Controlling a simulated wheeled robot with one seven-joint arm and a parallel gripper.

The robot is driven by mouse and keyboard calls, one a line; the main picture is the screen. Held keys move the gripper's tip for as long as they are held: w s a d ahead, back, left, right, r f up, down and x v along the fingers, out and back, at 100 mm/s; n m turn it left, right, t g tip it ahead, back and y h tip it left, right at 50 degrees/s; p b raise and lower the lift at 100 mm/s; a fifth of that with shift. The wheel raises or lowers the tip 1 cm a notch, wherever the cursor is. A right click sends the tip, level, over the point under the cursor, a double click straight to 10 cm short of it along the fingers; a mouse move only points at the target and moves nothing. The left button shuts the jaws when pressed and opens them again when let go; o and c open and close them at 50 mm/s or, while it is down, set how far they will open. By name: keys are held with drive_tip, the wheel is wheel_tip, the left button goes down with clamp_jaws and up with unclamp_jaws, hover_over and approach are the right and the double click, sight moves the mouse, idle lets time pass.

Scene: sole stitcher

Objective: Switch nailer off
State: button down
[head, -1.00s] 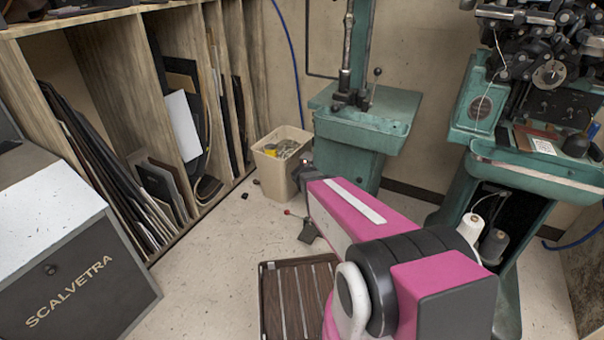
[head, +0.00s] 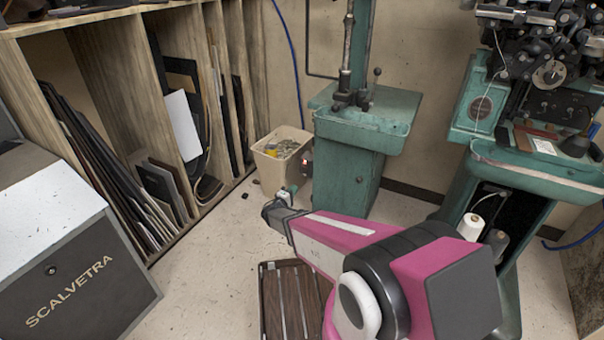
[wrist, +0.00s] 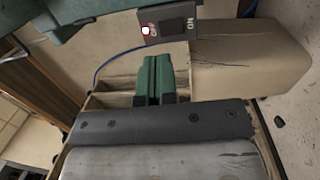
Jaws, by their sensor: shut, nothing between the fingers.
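The nailer, taken to be the green machine (head: 360,130) with a lever, stands at the back centre in the head view. A small dark switch box (head: 306,165) shows at the left side of its pedestal, small and unclear. In the wrist view the switch box (wrist: 168,26) is a dark plate with upside-down lettering that reads ON and a small red-and-white spot at its left end. My gripper (wrist: 158,62) has green fingers, shut and empty, pointing toward the box and appearing just below it. In the head view my gripper (head: 289,191) is small, left of the pedestal.
A beige bin (head: 268,170) with scraps stands left of the pedestal. Wooden shelves (head: 115,80) with upright sheets line the left wall. A grey SCALVETRA box (head: 75,290) is at front left. Another green machine (head: 535,175) stands at right. Floor between is mostly clear.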

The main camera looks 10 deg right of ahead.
sight(304, 168)
drive_tip(key=shift+w+a+f+n+t+y, duration=0.2)
drive_tip(key=shift+a+f+n+t, duration=0.15)
drive_tip(key=shift+a, duration=0.25)
drive_tip(key=shift+w+a+f+n+t+y, duration=0.25)
drive_tip(key=shift+a+t, duration=0.1)
drive_tip(key=shift+a, duration=0.2)
drive_tip(key=x, duration=1.4)
drive_tip(key=shift+r, duration=0.1)
drive_tip(key=shift+d, duration=0.1)
drive_tip(key=shift+w+d+r+g+y, duration=0.1)
drive_tip(key=shift+w+r+g+y, duration=0.05)
drive_tip(key=shift+g+y, duration=0.15)
drive_tip(key=shift+w, duration=0.15)
